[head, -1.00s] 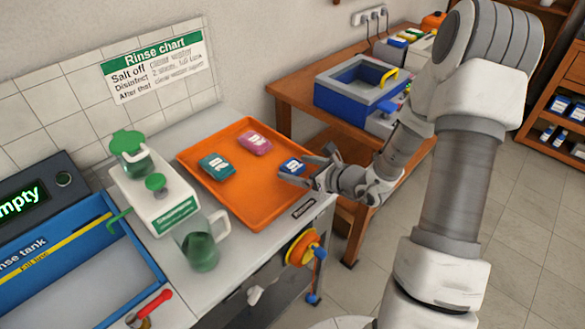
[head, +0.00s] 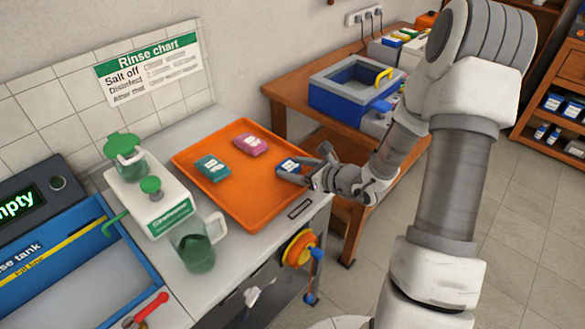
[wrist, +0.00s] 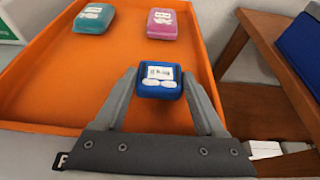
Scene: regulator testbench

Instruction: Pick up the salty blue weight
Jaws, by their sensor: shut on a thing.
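The blue weight (head: 288,166) is at the right side of the orange tray (head: 232,196), with white marks and a label on its top. In the wrist view the blue weight (wrist: 161,82) sits between the two fingers of my gripper (wrist: 160,85), which are shut on it from both sides. In the head view my gripper (head: 300,172) reaches in from the right and partly covers the weight. I cannot tell whether the weight is lifted clear of the tray. A teal weight (head: 213,168) and a pink weight (head: 250,145) lie farther in on the tray.
A white dispenser (head: 152,203), a green-tinted jug (head: 196,246) and a blue rinse tank (head: 85,262) stand left of the tray. A blue bin (head: 345,98) is on the wooden table at the back. A rinse chart (head: 149,69) hangs on the wall.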

